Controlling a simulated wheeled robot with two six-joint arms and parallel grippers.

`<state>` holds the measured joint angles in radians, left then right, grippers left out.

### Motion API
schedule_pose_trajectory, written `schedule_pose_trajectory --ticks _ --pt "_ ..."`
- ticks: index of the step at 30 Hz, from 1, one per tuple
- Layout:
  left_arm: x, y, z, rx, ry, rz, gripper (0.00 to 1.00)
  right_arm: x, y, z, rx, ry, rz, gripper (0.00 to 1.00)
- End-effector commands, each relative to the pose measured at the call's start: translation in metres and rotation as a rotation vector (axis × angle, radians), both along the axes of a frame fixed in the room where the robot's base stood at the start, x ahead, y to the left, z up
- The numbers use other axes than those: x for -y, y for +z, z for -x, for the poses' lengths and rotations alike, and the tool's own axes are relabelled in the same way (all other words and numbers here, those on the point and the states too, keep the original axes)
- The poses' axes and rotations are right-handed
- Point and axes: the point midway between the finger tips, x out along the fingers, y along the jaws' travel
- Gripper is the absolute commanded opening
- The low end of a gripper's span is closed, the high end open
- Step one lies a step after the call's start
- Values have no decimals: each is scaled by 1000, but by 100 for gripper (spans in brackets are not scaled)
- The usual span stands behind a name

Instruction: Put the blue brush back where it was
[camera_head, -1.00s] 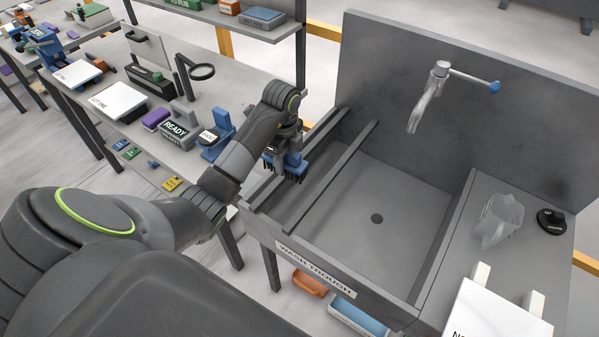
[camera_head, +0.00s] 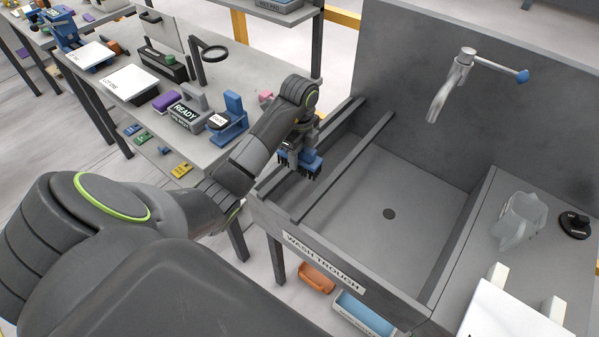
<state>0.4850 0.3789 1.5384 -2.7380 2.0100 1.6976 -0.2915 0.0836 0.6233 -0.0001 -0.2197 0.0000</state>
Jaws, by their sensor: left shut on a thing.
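The blue brush (camera_head: 309,163) has a blue body with dark bristles pointing down. My left gripper (camera_head: 299,151) is shut on it and holds it over the left side of the wash trough (camera_head: 400,232), by the rails. Part of the brush is hidden by the gripper. I cannot tell whether the bristles touch the rails. My right gripper is not in view.
Dark rails (camera_head: 345,165) run along the trough's left side. A tap (camera_head: 452,85) stands over the basin. A clear jug (camera_head: 519,220) stands on the right ledge. The bench (camera_head: 215,62) at left holds a READY block (camera_head: 188,112) and a blue stand (camera_head: 232,118).

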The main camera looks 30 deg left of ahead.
Motion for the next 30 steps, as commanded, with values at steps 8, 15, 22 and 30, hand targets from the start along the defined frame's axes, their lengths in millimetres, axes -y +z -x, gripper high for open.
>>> schedule_pose_trajectory --ticks 8,15,22,30 --pt "1 -33 1 -4 2 2 16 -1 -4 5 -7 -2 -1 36" --pt "0 -49 0 0 0 0 16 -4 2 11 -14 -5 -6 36" --pt "0 -51 0 0 0 0 16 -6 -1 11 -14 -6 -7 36" --pt "0 -54 0 0 0 0 60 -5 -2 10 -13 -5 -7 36"
